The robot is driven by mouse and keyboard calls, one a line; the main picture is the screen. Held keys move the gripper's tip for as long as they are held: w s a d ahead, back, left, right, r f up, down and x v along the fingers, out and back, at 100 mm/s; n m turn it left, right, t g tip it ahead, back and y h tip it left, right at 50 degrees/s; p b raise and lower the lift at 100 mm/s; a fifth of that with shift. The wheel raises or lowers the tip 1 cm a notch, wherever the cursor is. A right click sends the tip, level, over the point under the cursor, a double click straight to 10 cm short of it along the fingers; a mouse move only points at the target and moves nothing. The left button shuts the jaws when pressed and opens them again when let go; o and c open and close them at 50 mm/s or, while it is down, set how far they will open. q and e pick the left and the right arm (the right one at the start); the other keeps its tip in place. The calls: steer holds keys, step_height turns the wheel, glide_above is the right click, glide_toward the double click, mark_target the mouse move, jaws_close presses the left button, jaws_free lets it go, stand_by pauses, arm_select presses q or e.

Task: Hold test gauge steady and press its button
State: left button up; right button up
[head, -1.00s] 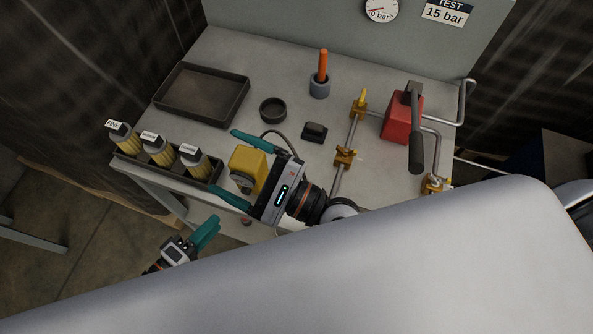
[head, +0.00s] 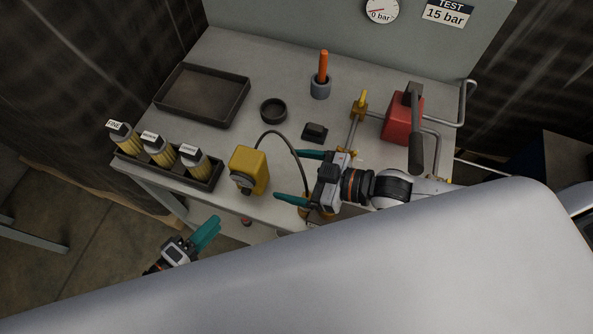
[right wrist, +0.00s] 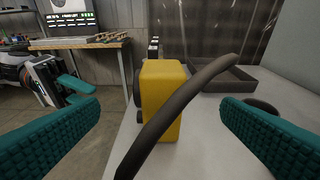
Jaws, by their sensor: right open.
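The yellow test gauge (head: 250,168) stands upright on the bench near its front edge, with a dark cable arching from its top to the right. Its dark round part faces the front; I cannot make out a button on it. My right gripper (head: 285,175) is open and empty, right of the gauge and apart from it. In the right wrist view the gauge (right wrist: 164,95) stands ahead between the two teal fingers, with the cable crossing in front. My left gripper (head: 207,235) is low at the left, off the bench's front edge; its finger opening is unclear.
A rack (head: 168,171) with several labelled cylinders is left of the gauge. An empty dark tray (head: 202,120), a round dish (head: 273,110), an orange-handled tool (head: 322,68) in a cup, a small black block (head: 314,133) and a red pump (head: 401,118) stand behind.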

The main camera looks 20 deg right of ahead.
mark_target(248, 167)
steer(key=x, duration=1.2)
steer(key=shift+s, duration=0.1)
arm_select(q)
steer(key=shift+c, duration=0.4)
arm_select(e)
steer(key=c, duration=1.3)
arm_select(q)
jaws_close()
